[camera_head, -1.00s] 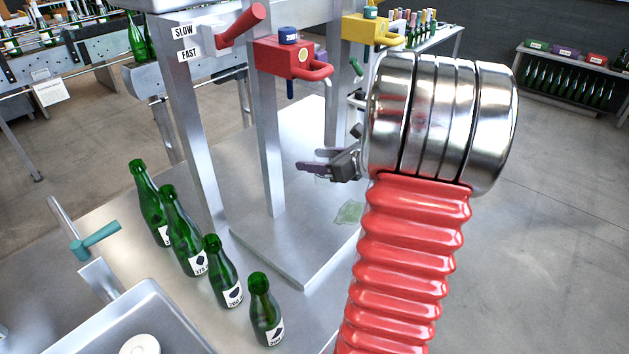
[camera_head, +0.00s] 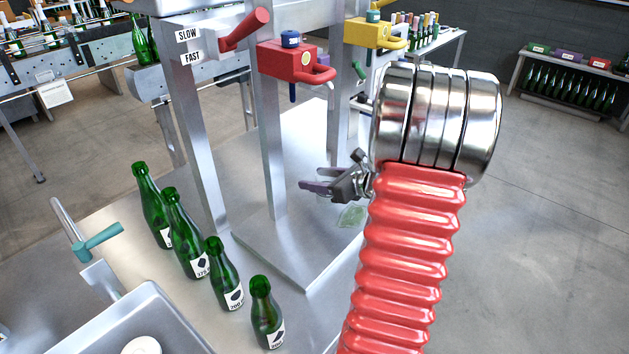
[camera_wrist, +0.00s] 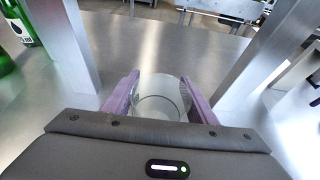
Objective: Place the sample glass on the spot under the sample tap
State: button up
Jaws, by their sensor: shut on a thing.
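The sample glass (camera_wrist: 160,103) is clear and stands between the two purple fingers of my gripper (camera_wrist: 160,82) in the wrist view. The fingers press on its sides. In the head view my gripper (camera_head: 318,190) is over the metal base plate, left of my red arm sleeve, and the clear glass is hard to make out there. A pale green patch (camera_head: 351,215) lies on the plate just below and right of the gripper. A small teal-handled tap (camera_head: 359,72) is on the frame above. The gap between the glass and the plate cannot be judged.
Metal posts (camera_head: 269,150) stand left of and behind the gripper, and flank the glass in the wrist view. Several green bottles (camera_head: 228,275) stand at the lower left. A red valve block (camera_head: 288,64) and a yellow one (camera_head: 368,33) hang above.

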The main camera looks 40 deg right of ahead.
jog(key=o, duration=1.1)
jog(key=shift+f, duration=0.1)
jog(key=shift+s+r, duration=0.2)
jog(key=v, duration=1.1)
jog(key=shift+s, duration=0.3)
